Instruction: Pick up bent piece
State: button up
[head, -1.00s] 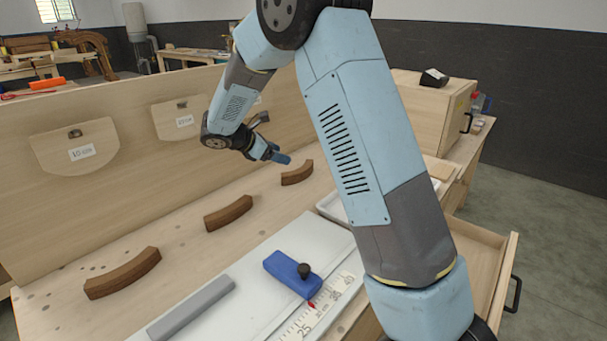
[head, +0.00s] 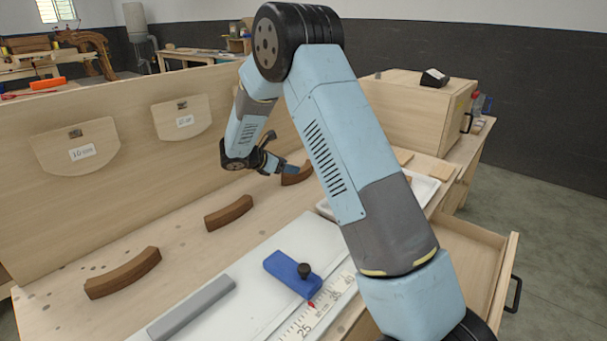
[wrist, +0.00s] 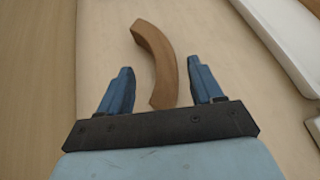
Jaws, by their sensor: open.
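Three curved brown wooden pieces lie in a row on the bench. The near one (head: 123,273) is at the left, the middle one (head: 229,213) further back, and the far one (head: 297,175) is partly hidden by my gripper (head: 287,170). In the wrist view the far bent piece (wrist: 157,62) lies between and ahead of my two blue fingers (wrist: 163,88). My gripper is open, one finger to each side of the piece's near end. I cannot tell how high the fingers are above the bench.
A tall wooden back panel (head: 60,205) with labelled plates stands behind the pieces. A blue stop block (head: 292,273), a ruler and a grey bar (head: 192,307) lie on the white board in front. A white tray (head: 425,188) and an open drawer (head: 470,262) are at the right.

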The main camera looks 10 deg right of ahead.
aim_at(306, 171)
jog(key=shift+s+x, duration=0.1)
jog(key=shift+x, duration=1.2)
jog(key=shift+s+x, duration=0.15)
jog(key=shift+x, duration=1.2)
jog(key=shift+f, duration=0.1)
jog(key=c, duration=1.2)
